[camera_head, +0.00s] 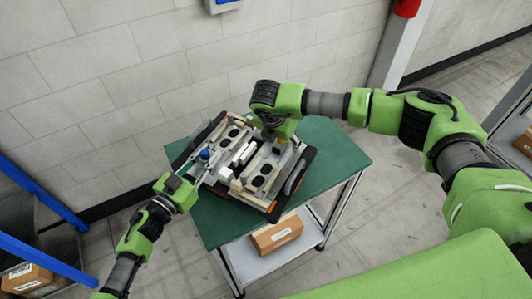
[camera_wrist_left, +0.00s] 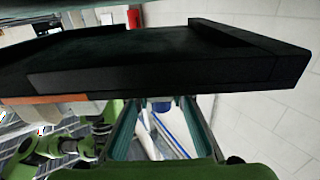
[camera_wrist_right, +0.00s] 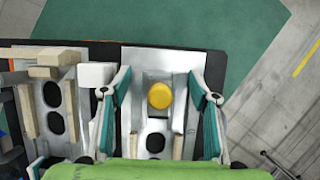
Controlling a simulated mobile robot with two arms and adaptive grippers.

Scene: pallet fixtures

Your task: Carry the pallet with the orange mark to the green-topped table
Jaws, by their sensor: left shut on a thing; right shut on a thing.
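The pallet (camera_head: 268,205) is a dark plate with orange marks along its edge and metal fixtures, wooden blocks and a blue knob on top. It is over the green-topped table (camera_head: 215,224); I cannot tell whether it touches it. My left gripper (camera_head: 196,178) is shut on the pallet's left side, near the blue knob. In the left wrist view, the pallet's black edge (camera_wrist_left: 150,70) fills the upper part, with an orange strip at left. My right gripper (camera_head: 276,138) is shut on the pallet's far side. In the right wrist view its fingers (camera_wrist_right: 158,100) flank a fixture with a yellow knob (camera_wrist_right: 160,95).
A cardboard box (camera_head: 277,233) lies on the table's lower shelf (camera_head: 265,262). A blue-framed rack (camera_head: 40,190) stands at left with another box. A wall is behind the table. A shelf with a box (camera_head: 523,142) is at far right. Green tabletop is bare at the right.

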